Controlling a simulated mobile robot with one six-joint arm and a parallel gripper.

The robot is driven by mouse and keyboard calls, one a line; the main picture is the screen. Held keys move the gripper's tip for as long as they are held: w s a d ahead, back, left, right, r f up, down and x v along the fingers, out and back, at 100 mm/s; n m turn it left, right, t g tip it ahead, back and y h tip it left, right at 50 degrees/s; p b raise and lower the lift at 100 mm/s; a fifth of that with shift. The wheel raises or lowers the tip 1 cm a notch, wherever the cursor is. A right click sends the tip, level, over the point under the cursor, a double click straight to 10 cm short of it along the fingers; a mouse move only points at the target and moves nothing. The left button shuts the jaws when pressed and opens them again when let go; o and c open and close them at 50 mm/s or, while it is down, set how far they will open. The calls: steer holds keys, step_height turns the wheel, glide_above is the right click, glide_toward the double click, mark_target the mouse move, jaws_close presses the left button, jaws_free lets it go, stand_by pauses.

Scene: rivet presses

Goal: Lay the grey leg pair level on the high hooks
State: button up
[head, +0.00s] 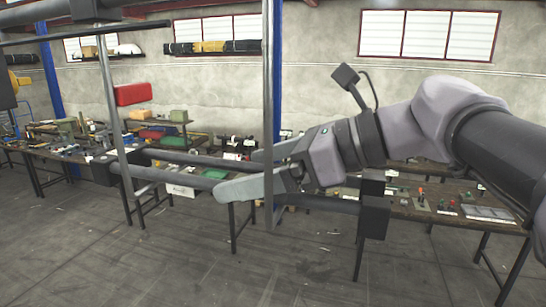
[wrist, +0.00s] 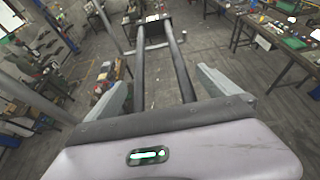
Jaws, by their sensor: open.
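The grey leg pair (head: 190,179) shows as two dark, roughly parallel tubes with a black block (head: 376,216) at the right end and another at the left. It crosses the middle of the head view, apparently off the floor. In the wrist view the leg pair (wrist: 181,65) runs away from me between my fingers. My gripper (head: 238,174) is open, its pale fingers spread to either side of the tubes; it also shows in the wrist view (wrist: 157,82). I cannot tell whether they touch. I cannot clearly make out the high hooks.
An upright grey pole (head: 268,110) stands close by my fingers, and another pole (head: 110,95) stands at left. A dark bar (head: 75,36) crosses the upper left. Cluttered workbenches (head: 455,205) line the wall. The floor (head: 200,265) in front is mostly clear.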

steer(key=p+v, duration=0.2)
steer(key=v, duration=1.4)
steer(key=shift+s+d, duration=0.2)
steer(key=shift+d, duration=0.1)
steer(key=shift+r, duration=0.1)
